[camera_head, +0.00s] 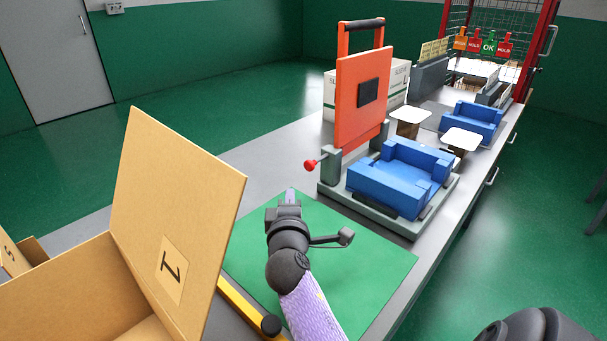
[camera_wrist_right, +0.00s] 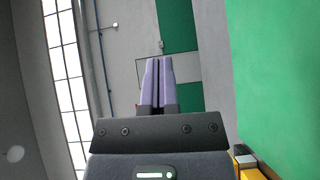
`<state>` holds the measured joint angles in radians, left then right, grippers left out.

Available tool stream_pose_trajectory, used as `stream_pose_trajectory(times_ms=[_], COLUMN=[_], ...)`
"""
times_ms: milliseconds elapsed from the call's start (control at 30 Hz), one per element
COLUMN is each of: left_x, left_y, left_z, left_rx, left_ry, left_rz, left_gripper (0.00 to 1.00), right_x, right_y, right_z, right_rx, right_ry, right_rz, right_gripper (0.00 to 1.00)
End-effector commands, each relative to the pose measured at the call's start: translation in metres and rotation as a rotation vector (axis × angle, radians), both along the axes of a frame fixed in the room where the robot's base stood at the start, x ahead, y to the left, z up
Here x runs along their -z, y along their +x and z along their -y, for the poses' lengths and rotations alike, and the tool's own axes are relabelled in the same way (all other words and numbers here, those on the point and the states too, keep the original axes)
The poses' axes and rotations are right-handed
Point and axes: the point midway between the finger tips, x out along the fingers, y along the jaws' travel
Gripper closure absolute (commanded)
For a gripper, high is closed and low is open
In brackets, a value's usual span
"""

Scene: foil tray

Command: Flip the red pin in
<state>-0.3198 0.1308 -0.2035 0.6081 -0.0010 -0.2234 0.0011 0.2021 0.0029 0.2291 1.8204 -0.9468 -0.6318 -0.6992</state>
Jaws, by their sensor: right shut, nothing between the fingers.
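The red pin (camera_head: 310,165) shows as a round red knob on a short rod at the left side of the fixture, beside the grey post below the orange plate (camera_head: 352,115). The orange plate stands raised above the blue cradle (camera_head: 400,180). My right gripper (camera_head: 290,191) is above the green mat, below and left of the pin and apart from it. Its pale purple fingers are shut with nothing between them, as the right wrist view (camera_wrist_right: 157,64) also shows. The pin is not seen in the wrist view. My left gripper is not in view.
An open cardboard box (camera_head: 185,195) stands at the left, its flap upright near my right arm. The green mat (camera_head: 370,270) is bare around the arm. A yellow bar (camera_head: 240,305) lies by the box. A second blue cradle (camera_head: 470,122) and white pads stand farther back.

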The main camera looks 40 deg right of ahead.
Motion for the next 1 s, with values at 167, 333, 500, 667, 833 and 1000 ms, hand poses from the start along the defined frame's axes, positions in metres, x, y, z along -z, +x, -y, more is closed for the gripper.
stream_pose_trajectory(times_ms=[167, 333, 500, 667, 833, 1000], left_x=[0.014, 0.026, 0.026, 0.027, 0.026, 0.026], left_y=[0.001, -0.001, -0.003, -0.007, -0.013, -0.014], left_z=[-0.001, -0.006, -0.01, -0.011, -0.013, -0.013], left_rx=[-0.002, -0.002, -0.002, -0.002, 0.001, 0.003], left_ry=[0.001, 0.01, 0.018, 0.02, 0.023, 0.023], left_rz=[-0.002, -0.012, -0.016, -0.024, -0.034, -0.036], left_gripper=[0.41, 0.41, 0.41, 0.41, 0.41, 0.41], right_x=[0.005, 0.007, 0.006, 0.006, 0.006, 0.006], right_y=[0.03, 0.057, 0.056, 0.057, 0.057, 0.057], right_z=[0.027, 0.051, 0.078, 0.088, 0.089, 0.09], right_rx=[0.001, 0.002, 0.002, 0.0, 0.0, 0.0], right_ry=[-0.002, -0.001, -0.001, 0.0, 0.001, 0.0], right_rz=[0.001, 0.0, -0.001, 0.0, 0.0, -0.001], right_gripper=[1.0, 1.0, 1.0, 1.0, 1.0, 1.0])
